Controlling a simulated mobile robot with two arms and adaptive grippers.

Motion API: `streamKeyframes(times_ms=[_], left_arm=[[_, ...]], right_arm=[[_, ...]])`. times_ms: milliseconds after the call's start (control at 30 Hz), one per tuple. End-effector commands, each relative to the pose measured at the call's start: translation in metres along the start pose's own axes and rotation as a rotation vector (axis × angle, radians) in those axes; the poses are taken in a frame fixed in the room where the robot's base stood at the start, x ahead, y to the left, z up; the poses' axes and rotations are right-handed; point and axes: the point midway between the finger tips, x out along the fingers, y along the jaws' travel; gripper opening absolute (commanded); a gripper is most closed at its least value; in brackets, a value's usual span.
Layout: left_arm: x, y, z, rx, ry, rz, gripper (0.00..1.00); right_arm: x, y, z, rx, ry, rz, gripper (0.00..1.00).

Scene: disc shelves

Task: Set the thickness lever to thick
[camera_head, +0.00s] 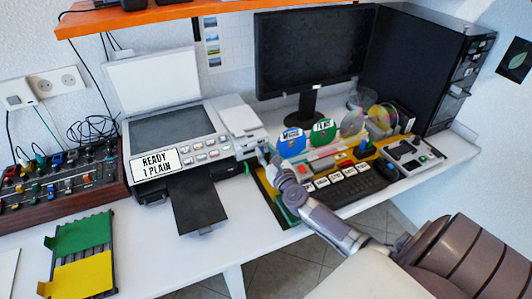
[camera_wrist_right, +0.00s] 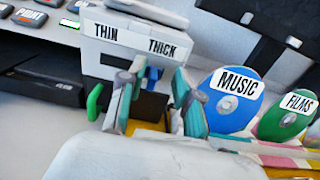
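The white feeder part of the printer carries the labels THIN (camera_wrist_right: 106,34) and THICK (camera_wrist_right: 163,48) in the right wrist view, with THIN at left and THICK at right. A small dark blue piece (camera_wrist_right: 152,74) shows below and between the labels; it may be the thickness lever, but the fingers partly cover this area. My right gripper (camera_wrist_right: 158,72) is open, its two fingers apart just in front of the labelled face. I cannot tell whether a finger touches the lever. In the head view the right gripper (camera_head: 273,161) is at the printer's right side. My left gripper is out of view.
The printer (camera_head: 170,125) shows "READY 1 PLAIN", its black tray (camera_head: 196,203) sticking out. A green tab (camera_wrist_right: 94,102) sits left of the fingers. Blue MUSIC (camera_wrist_right: 232,98) and green FILMS (camera_wrist_right: 287,117) discs stand close at right. A keyboard (camera_head: 349,187) and monitor (camera_head: 309,52) are nearby.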

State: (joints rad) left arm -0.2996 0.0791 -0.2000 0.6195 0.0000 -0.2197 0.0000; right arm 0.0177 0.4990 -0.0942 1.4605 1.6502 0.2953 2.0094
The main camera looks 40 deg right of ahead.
Motion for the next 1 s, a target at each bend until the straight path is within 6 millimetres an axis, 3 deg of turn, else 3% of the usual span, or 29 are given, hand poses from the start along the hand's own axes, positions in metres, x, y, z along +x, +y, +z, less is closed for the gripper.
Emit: streamKeyframes(times_ms=[167, 500, 700, 1000], left_arm=[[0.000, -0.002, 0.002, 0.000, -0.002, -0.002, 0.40], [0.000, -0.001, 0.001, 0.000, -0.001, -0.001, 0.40], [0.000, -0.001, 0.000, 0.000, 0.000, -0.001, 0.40], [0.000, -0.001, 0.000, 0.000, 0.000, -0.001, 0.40]], right_arm=[[-0.011, 0.001, -0.002, 0.002, 0.002, 0.002, 0.33], [-0.080, 0.000, -0.002, 0.002, 0.004, 0.000, 0.33], [-0.111, -0.001, -0.001, 0.001, 0.002, -0.001, 0.33], [-0.121, -0.002, 0.000, 0.001, -0.001, -0.002, 0.33]])
